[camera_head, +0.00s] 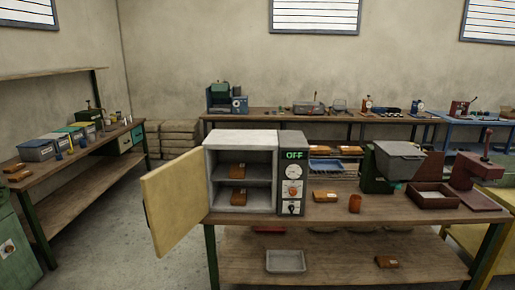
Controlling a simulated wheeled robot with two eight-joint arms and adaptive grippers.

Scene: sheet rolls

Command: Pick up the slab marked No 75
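Several orange-brown slabs with small pale labels are in view, and the labels are too small to read, so I cannot tell which is No 75. One slab (238,170) lies on the upper shelf inside the open grey cabinet (240,138). Another slab (238,197) lies on its floor below. A slab (325,196) lies on the bench right of the control panel, and one (387,262) is on the bench's lower shelf. Two slabs (14,168) lie on the left bench. Brown blocks (350,150) also show behind the cabinet. Neither of my grippers is in view.
The cabinet's yellowish door (175,199) swings out to the left, past the bench edge. The panel (291,172) reads OFF. A brown cup (355,203), a grey hopper (398,160) and a red tray (432,195) stand on the right. The floor at the lower left is clear.

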